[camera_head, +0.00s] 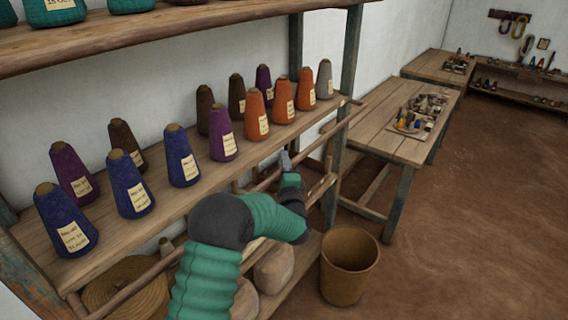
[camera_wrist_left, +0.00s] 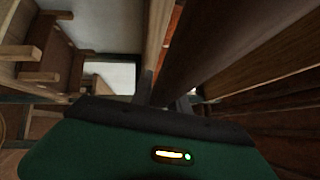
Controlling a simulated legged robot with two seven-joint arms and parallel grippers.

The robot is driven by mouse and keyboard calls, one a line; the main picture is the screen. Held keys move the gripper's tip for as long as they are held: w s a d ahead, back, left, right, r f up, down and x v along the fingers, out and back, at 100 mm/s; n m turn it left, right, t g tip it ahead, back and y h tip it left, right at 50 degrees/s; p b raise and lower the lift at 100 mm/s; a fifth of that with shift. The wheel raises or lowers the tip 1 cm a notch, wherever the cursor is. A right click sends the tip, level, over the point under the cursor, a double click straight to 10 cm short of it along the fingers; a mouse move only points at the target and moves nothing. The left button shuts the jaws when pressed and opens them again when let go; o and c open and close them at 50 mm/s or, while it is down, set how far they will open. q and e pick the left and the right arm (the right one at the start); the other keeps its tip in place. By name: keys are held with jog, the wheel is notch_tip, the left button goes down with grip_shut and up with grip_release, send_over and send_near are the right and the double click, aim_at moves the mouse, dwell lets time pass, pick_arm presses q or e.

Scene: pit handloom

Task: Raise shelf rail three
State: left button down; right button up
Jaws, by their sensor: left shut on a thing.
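A shelf rail, a long thin wooden rod (camera_head: 335,124), runs along the front of the cone shelf (camera_head: 205,190), slanting from lower left to upper right. My left gripper (camera_head: 285,160) is at this rail, about two thirds along toward its far end, and is shut on it. My teal and dark grey arm hides part of the rail. In the left wrist view, the gripper (camera_wrist_left: 162,98) shows with a pale wooden bar (camera_wrist_left: 157,40) running away from it, next to a wide dark beam (camera_wrist_left: 205,50). My right gripper is not in view.
Several yarn cones (camera_head: 183,157) with labels stand on the shelf just behind the rail. Below are a coiled basket (camera_head: 125,285) and pale round bundles (camera_head: 273,265). A brown bin (camera_head: 349,265) stands on the floor. A wooden table (camera_head: 395,145) is beyond; the floor to the right is clear.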

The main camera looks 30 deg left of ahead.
pick_arm(q)
jog(key=shift+s+f, duration=0.1)
jog(key=shift+f, duration=0.15)
jog(key=shift+p, duration=0.45)
jog(key=shift+a+r+n+p, duration=0.1)
jog(key=shift+r+n+p, duration=0.15)
jog(key=shift+n+p, duration=0.05)
